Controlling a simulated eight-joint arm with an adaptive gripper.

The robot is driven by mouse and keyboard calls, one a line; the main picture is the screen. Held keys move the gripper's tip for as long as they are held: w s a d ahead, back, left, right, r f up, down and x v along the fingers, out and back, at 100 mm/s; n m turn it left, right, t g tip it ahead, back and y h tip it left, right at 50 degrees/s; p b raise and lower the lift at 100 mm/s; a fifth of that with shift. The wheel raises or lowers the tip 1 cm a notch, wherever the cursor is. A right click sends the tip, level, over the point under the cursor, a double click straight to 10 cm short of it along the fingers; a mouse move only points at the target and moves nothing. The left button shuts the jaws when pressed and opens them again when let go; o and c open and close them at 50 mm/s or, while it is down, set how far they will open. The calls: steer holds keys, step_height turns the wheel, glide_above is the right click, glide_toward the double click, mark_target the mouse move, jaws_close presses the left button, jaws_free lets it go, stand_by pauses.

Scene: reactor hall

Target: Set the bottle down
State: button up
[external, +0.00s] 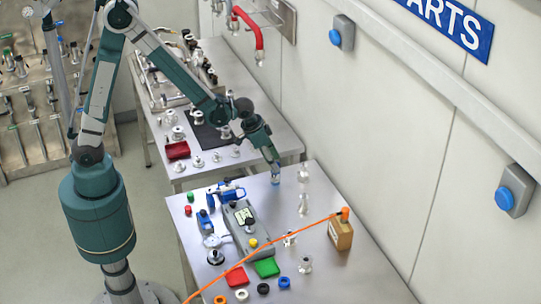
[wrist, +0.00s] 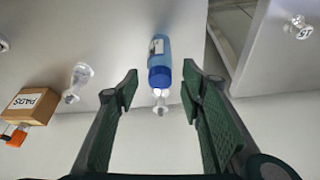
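The small blue bottle (external: 275,178) is at the far end of the near metal table (external: 335,230), just below my gripper (external: 272,162). In the wrist view the bottle (wrist: 160,62) has a darker blue cap and a pale label, and it lies between and just beyond the fingertips of my gripper (wrist: 160,86). The fingers are spread, with a clear gap on each side of the bottle. The bottle seems to rest on the table top; its exact contact is too small to tell.
Clear fittings (external: 304,203) stand right of the bottle. A PADS box (external: 340,233) is further along, with an orange cord from it. A grey device (external: 240,228) and coloured parts fill the table's left. A second table (external: 220,130) stands behind.

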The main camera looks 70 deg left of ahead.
steer(key=v, duration=0.9)
stand_by(0.6)
steer(key=shift+a+r, duration=0.1)
steer(key=shift+r, duration=0.05)
steer(key=s+a+r+n+t, duration=0.1)
steer(key=s+a+r, duration=0.6)
steer(key=s+r, duration=0.45)
steer(key=s+a+r, duration=0.1)
steer(key=s+a, duration=0.2)
steer(key=s, duration=0.5)
steer(key=s+a+r+n+t, duration=0.1)
steer(key=s+a, duration=0.2)
steer(key=s, duration=0.6)
steer(key=shift+r+t+y, duration=0.3)
steer(key=shift+y, duration=0.1)
step_height(320, 180, down, 9)
steer(key=b, duration=0.9)
